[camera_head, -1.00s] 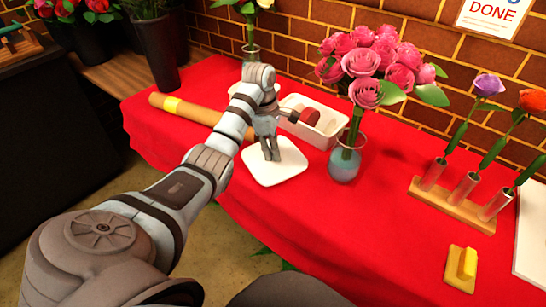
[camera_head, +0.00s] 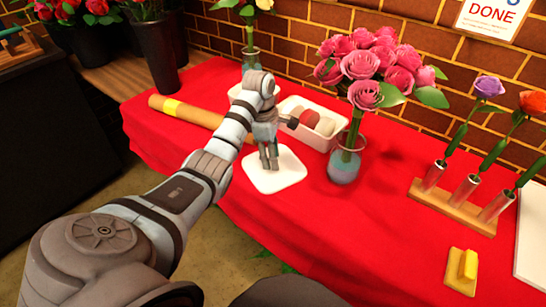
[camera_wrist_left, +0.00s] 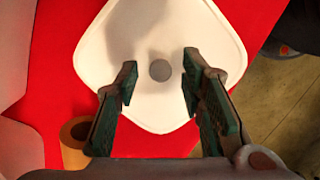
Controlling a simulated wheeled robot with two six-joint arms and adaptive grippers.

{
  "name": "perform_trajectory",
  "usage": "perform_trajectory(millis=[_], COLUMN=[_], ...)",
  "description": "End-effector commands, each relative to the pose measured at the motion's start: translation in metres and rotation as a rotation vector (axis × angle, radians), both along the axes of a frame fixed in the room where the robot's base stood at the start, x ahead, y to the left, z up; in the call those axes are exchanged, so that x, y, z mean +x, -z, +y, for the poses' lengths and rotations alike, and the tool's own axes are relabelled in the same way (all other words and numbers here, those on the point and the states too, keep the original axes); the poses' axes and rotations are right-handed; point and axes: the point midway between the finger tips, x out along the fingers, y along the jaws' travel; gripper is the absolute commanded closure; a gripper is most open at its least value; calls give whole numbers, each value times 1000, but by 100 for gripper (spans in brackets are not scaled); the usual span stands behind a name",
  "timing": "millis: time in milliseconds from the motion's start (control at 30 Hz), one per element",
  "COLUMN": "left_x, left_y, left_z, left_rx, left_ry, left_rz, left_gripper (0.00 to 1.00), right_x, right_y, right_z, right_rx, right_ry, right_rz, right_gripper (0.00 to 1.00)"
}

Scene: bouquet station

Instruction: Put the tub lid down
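The tub lid (camera_head: 288,181) is a white square plate with rounded corners. It lies flat on the red cloth near the table's front edge. In the left wrist view the lid (camera_wrist_left: 120,35) shows a round grey knob (camera_wrist_left: 160,70) at its middle. My left gripper (camera_head: 269,167) is over the lid. In the wrist view its fingers (camera_wrist_left: 158,85) are spread apart, with clear space between each finger and the knob. The white tub (camera_head: 316,140) stands open just behind the lid, with reddish and pale round pieces inside. My right gripper is not in view.
A vase of pink roses (camera_head: 345,165) stands close right of the lid. A brown paper roll (camera_head: 198,115) lies to the left. A wooden tube rack (camera_head: 452,207) and a yellow block (camera_head: 463,270) are farther right. Red cloth (camera_head: 370,225) is bare between.

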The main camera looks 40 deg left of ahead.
Motion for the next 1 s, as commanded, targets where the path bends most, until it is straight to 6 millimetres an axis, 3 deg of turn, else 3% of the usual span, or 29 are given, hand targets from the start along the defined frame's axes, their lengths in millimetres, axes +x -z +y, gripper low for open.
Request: perform_trajectory(millis=[167,300,400,533,1000], left_x=[-2,-4,-6,-7,-7], left_y=[-47,-88,-107,-114,-110], left_z=[6,11,13,15,15], left_rx=[1,0,0,0,0], left_ry=[0,-1,-1,-1,0], left_rz=[-3,-1,0,0,0], left_gripper=[64,64,64,64,64], right_x=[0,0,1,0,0], right_y=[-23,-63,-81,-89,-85], right_z=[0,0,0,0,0], right_rx=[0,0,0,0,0], right_ry=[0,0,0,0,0], right_rz=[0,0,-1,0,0], right_gripper=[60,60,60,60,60])
